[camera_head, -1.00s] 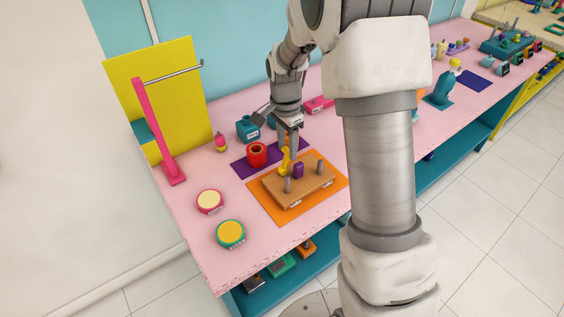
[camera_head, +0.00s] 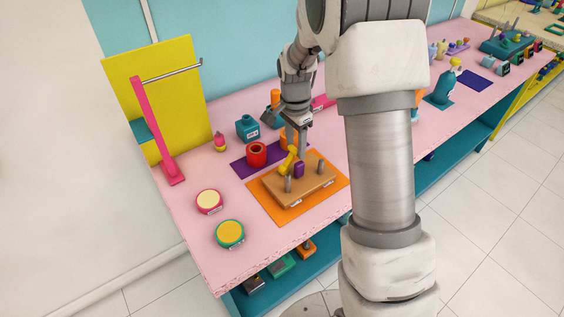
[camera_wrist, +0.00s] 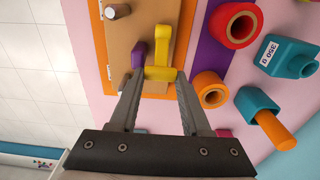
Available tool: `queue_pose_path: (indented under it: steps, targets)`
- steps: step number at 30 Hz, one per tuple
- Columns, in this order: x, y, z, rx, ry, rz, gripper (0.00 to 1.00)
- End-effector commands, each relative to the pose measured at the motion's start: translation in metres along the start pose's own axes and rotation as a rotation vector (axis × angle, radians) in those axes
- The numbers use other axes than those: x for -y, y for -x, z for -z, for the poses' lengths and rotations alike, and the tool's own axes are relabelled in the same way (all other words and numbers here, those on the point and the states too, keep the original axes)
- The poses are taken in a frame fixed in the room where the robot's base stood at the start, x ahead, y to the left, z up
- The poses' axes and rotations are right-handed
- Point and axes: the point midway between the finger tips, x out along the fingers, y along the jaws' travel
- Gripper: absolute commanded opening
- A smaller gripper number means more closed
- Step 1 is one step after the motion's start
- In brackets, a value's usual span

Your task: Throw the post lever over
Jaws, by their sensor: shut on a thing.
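The yellow lever (camera_head: 289,160) stands on a wooden board (camera_head: 308,187) and leans to the right in the head view. My gripper (camera_head: 297,149) is at its top end from above. In the wrist view the lever's yellow crosspiece (camera_wrist: 160,73) lies between the two fingertips of my gripper (camera_wrist: 157,82), which is shut on it. A purple block (camera_head: 300,170) stands on the board close beside the lever; it also shows in the wrist view (camera_wrist: 138,54). Grey posts (camera_head: 288,185) stand on the board. The lever's foot is partly hidden.
The board lies on an orange mat (camera_head: 262,200). A red ring (camera_head: 257,154), a teal bottle (camera_head: 247,128) and an orange ring (camera_wrist: 212,91) are close by. A pink stand with a rail (camera_head: 158,130) is at left. Two round tins (camera_head: 230,234) sit near the front edge.

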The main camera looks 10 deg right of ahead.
Motion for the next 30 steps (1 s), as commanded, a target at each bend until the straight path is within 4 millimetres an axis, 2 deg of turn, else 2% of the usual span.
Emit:
queue_pose_path:
  steps: [25,26,30]
  targets:
    - [-0.002,-0.013,0.014,-0.003,-0.002,-0.004,0.03]
    - [-0.002,-0.013,0.014,-0.003,-0.002,-0.004,0.53]
    - [-0.003,-0.014,0.014,-0.003,-0.002,-0.007,0.78]
